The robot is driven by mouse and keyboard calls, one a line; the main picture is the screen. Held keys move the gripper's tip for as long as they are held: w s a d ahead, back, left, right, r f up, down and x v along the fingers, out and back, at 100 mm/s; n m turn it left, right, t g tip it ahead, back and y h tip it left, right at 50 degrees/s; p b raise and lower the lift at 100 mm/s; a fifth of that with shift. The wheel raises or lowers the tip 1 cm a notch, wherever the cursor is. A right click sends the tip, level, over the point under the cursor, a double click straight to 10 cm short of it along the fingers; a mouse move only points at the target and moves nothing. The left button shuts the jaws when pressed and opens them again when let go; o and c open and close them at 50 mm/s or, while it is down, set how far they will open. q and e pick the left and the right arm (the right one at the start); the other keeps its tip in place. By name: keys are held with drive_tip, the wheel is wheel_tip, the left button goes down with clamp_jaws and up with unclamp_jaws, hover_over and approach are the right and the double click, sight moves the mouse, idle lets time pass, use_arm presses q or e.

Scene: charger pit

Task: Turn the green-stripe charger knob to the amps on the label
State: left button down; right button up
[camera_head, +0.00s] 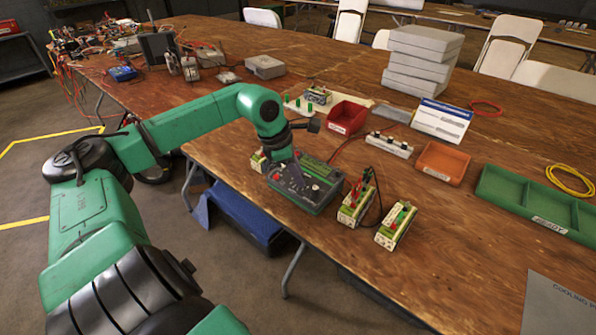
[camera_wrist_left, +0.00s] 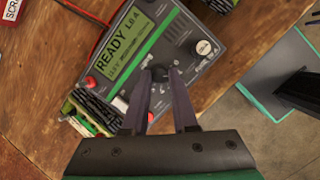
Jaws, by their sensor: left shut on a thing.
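The dark charger (camera_head: 318,197) with a green stripe lies near the table's front edge. In the left wrist view, the charger (camera_wrist_left: 225,75) has a green screen (camera_wrist_left: 125,42) reading "READY" and what looks like "1.0 A"; the smaller line is hard to read. My left gripper (camera_head: 296,180) reaches down over the charger. In the wrist view, my left gripper (camera_wrist_left: 161,76) has its fingers on either side of a black knob (camera_wrist_left: 159,74) and is shut on it. My right gripper is not in view.
Battery packs (camera_head: 354,207) (camera_head: 396,226) stand to the charger's right; their labels are too small to read. A red bin (camera_head: 346,117), an orange bin (camera_head: 442,161) and a green tray (camera_head: 530,190) sit behind. A white sign (camera_head: 441,120) stands farther back.

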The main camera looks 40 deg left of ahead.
use_arm(q)
drive_tip(key=c, duration=0.7)
unclamp_jaws()
